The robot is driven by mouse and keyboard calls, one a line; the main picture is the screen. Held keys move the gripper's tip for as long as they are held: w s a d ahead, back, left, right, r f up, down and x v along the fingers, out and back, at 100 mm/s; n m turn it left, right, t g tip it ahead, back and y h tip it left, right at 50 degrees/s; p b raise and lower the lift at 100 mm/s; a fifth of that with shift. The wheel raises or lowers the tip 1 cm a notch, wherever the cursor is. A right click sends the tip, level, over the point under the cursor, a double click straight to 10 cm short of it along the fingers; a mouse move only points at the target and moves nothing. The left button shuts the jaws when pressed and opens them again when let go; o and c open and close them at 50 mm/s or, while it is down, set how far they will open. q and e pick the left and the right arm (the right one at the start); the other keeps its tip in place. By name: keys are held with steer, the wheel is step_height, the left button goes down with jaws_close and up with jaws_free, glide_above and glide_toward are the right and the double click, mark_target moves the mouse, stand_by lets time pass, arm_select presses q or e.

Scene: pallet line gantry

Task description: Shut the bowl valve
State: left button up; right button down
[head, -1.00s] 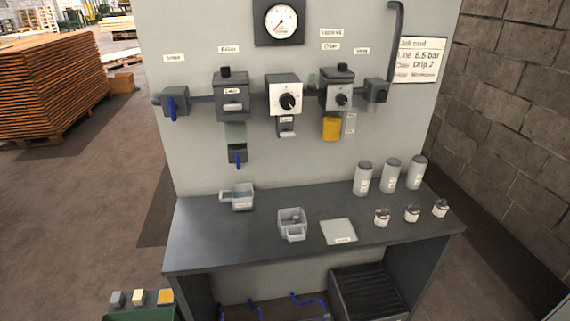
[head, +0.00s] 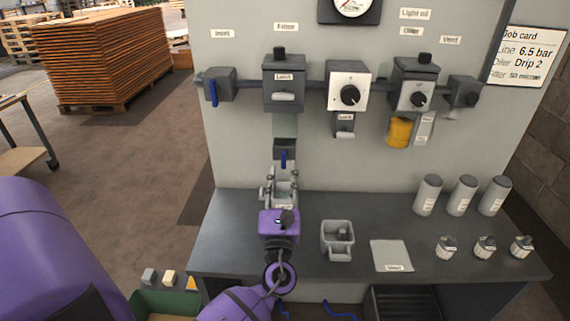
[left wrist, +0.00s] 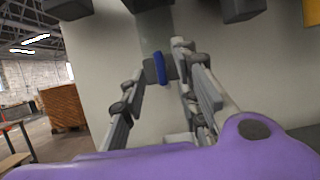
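The bowl valve is a small dark block with a blue lever (head: 283,159), under the filter's clear bowl (head: 285,126). The lever points down. My left gripper (head: 281,176) is just below and in front of the valve, its fingers pointing toward the panel. In the left wrist view the blue lever (left wrist: 160,69) shows between the two spread finger tips of my left gripper (left wrist: 162,62). The fingers are open, and I cannot tell whether either touches the lever. My right gripper is not in view.
The filter housing (head: 284,83) is above the valve, with the inlet valve's blue lever (head: 213,92) to its left. A grey cup (head: 337,238), a pale pad (head: 391,255) and several bottles stand on the bench (head: 227,240). A gripper hides part of the bench below the valve.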

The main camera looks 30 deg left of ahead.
mark_target(283, 162)
arm_select(q)
steer(key=shift+p+x, duration=0.3)
steer(key=shift+x, duration=1.4)
steer(key=shift+f, duration=0.1)
steer(key=shift+c, duration=0.4)
jaws_close()
